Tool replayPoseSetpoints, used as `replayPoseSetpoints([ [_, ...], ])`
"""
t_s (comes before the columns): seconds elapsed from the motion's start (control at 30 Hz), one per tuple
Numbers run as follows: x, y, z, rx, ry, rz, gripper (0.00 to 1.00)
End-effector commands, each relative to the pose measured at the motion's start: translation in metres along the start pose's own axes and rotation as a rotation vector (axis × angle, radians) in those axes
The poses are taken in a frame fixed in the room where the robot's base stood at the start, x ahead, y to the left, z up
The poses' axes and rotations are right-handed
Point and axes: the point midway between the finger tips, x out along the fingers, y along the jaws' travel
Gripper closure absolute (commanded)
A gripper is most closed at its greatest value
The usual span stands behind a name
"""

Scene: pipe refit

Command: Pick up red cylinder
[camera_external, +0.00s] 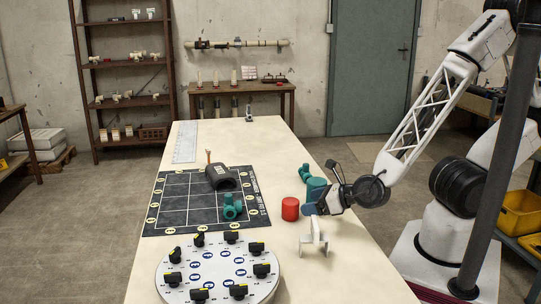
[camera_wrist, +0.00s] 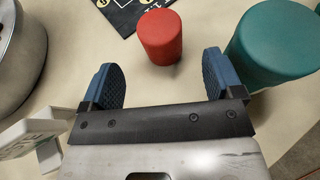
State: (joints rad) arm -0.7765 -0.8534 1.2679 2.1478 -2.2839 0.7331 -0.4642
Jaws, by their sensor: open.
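The red cylinder (camera_external: 290,208) stands upright on the cream table, right of the black grid mat. In the wrist view the red cylinder (camera_wrist: 160,37) is just beyond the fingertips, near the middle of the gap. My gripper (camera_external: 310,209) is at the right of the cylinder, low over the table. In the wrist view my gripper (camera_wrist: 159,75) is open with blue pads apart and nothing between them. A teal cylinder (camera_external: 316,188) stands close behind the gripper; it also shows in the wrist view (camera_wrist: 278,42), close to the right finger.
A white bracket-like piece (camera_external: 314,238) stands in front of the gripper. A round dial plate (camera_external: 218,276) with black knobs is at the front left. The grid mat (camera_external: 175,204) holds a black part (camera_external: 221,178) and a teal fitting (camera_external: 232,207). Another teal fitting (camera_external: 304,172) is farther back.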

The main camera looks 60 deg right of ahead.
Motion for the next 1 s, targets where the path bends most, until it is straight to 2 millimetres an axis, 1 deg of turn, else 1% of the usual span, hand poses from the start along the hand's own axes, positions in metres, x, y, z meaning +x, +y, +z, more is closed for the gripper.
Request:
replayPoseSetpoints([
  [0.3, 0.021, -0.001, 0.000, -0.001, 0.001, -0.001, 0.14],
  [0.77, 0.025, 0.000, 0.000, 0.000, 0.001, 0.000, 0.14],
  [0.87, 0.029, 0.000, 0.001, 0.001, 0.000, -0.001, 0.14],
  [1.0, 0.039, -0.001, 0.002, 0.000, 0.000, -0.002, 0.14],
])
